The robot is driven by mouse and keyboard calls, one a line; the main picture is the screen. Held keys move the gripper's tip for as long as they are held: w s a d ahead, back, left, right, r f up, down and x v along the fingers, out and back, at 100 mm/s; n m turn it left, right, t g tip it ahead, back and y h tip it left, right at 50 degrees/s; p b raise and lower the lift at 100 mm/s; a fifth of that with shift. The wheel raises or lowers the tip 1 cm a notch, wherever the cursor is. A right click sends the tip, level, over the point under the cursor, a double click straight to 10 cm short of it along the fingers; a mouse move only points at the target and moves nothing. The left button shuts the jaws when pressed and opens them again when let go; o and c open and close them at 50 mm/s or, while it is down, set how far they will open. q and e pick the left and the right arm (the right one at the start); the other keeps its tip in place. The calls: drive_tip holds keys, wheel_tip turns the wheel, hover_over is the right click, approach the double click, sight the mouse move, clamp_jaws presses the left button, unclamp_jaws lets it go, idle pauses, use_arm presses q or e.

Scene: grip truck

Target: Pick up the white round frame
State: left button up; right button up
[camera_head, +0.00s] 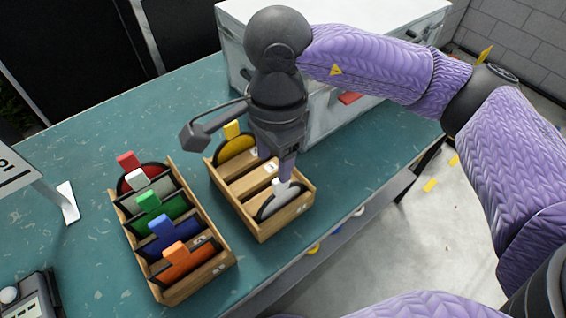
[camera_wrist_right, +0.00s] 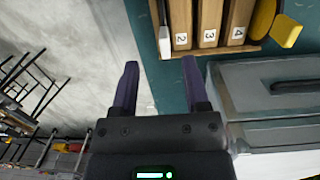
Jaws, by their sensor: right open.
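The white round frame (camera_head: 283,200) stands upright in the front slot of the right wooden rack (camera_head: 262,232). Its white tab points up. In the right wrist view the white frame (camera_wrist_right: 165,38) shows edge-on beside the slot labelled 2, ahead of the gap between my fingers. My right gripper (camera_head: 276,166) is open and points down above the front of this rack. One purple finger overlaps the area just above the white tab; I cannot tell whether they touch. In the right wrist view the open gripper (camera_wrist_right: 160,75) holds nothing. My left gripper is not in view.
A yellow round piece (camera_head: 236,147) sits at the rack's far end. The left rack (camera_head: 193,294) holds red, white, green, blue and orange pieces. A large grey case (camera_head: 330,125) stands behind my right gripper. The teal table (camera_head: 90,130) is clear at upper left.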

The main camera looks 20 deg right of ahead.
sight(280, 187)
drive_tip(key=shift+w+d+f+t+h, duration=0.3)
drive_tip(key=shift+w+d+f+h, duration=0.15)
drive_tip(key=shift+d+f, duration=0.35)
drive_tip(key=f, duration=0.2)
drive_tip(key=f+b, duration=0.1)
drive_tip(key=f, duration=0.5)
drive_tip(key=shift+s+a+b, duration=0.15)
drive_tip(key=shift+a+b, duration=0.1)
drive_tip(key=shift+b, duration=0.05)
drive_tip(key=shift+r, duration=0.1)
clamp_jaws()
